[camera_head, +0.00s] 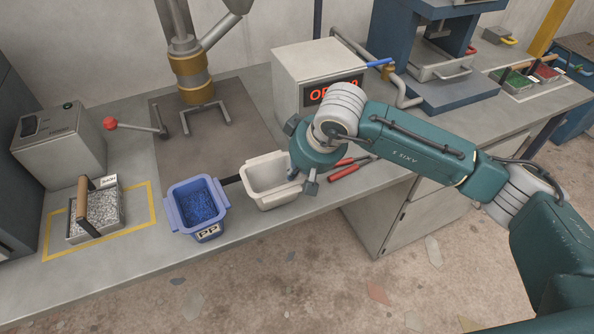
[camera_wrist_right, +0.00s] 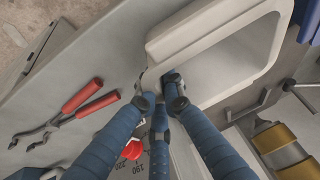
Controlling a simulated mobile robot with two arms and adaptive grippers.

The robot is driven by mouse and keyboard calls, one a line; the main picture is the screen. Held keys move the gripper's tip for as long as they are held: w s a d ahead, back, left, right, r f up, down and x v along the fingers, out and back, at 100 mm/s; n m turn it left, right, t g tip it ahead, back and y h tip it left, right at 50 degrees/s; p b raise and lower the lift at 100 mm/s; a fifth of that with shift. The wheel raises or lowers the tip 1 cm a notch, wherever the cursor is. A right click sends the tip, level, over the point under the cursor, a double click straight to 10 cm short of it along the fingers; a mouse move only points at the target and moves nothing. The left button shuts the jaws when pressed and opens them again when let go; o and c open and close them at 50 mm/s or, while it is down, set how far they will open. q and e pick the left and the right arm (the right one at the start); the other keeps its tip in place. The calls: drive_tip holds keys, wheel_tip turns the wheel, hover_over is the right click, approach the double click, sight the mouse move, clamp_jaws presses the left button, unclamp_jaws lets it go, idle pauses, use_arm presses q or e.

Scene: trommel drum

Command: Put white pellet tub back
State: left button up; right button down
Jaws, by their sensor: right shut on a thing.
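The white tub (camera_head: 262,185) is near the bench's front edge, just right of the blue tub. Its inside looks bare, with no pellets visible. In the right wrist view the tub's rim and wall (camera_wrist_right: 200,35) fill the upper right. My right gripper (camera_head: 300,180) is at the tub's right end, and its fingers (camera_wrist_right: 163,92) are closed on that end, upright over the bench. Its fingertips are partly hidden in the head view by my wrist. I cannot tell whether the tub rests on the bench or is slightly raised. My left gripper is not in view.
A blue PP tub (camera_head: 198,208) with blue pellets stands close left. Red-handled pliers (camera_head: 345,172) lie right of my gripper. A display box (camera_head: 320,75) stands behind. A handled tray (camera_head: 95,215) sits in a yellow outline. A dark mat (camera_head: 215,140) lies behind the tubs.

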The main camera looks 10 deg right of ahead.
drive_tip(key=shift+f, duration=0.25)
drive_tip(key=shift+f, duration=0.15)
drive_tip(key=c, duration=1.9)
unclamp_jaws()
drive_tip(key=shift+r, duration=0.35)
drive_tip(key=b+v, duration=0.2)
drive_tip(key=v, duration=0.9)
drive_tip(key=shift+r+b, duration=0.3)
drive_tip(key=shift+b, duration=0.05)
